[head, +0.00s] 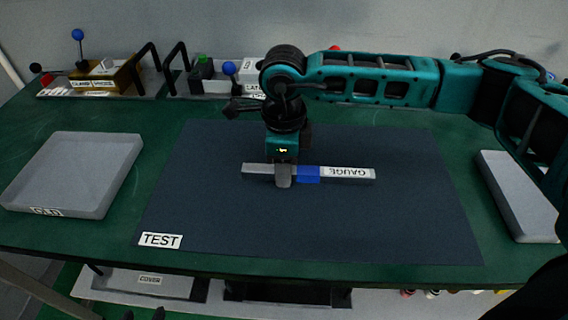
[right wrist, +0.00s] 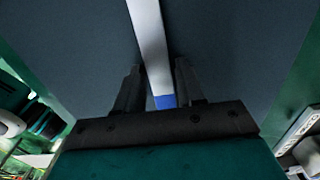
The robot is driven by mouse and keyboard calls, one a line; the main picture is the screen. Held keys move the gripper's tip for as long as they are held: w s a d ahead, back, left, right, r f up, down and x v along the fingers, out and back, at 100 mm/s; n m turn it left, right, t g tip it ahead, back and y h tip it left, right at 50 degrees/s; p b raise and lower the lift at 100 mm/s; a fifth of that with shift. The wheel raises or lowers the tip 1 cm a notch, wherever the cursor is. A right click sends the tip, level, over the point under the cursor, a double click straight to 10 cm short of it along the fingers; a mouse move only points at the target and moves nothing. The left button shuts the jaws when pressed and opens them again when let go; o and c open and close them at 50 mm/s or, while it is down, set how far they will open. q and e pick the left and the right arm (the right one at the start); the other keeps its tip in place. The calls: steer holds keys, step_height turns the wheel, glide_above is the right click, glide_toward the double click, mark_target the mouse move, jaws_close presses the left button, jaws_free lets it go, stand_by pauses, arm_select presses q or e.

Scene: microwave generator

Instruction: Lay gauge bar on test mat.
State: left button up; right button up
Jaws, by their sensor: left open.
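The gauge bar (head: 335,173) is a long pale grey bar with a blue band and a GAUGE label. It is over the middle of the dark test mat (head: 210,210); a gap beneath it is hard to make out. My right gripper (head: 284,178) points down and is shut on the bar, left of the blue band. In the right wrist view the bar (right wrist: 150,45) passes between the two fingers (right wrist: 160,85), with the blue band close to the palm. Two dark tips at the bottom edge appear to be my left gripper (head: 143,315), open and empty.
A grey tray (head: 75,170) stands left of the mat and a grey block or tray (head: 515,195) stands right. Fixtures with knobs and black handles (head: 105,75) line the back edge. A COVER tray (head: 150,282) lies below the front edge. Most of the mat is clear.

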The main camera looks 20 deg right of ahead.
steer(key=shift+o, duration=1.4)
step_height(320, 180, up, 13)
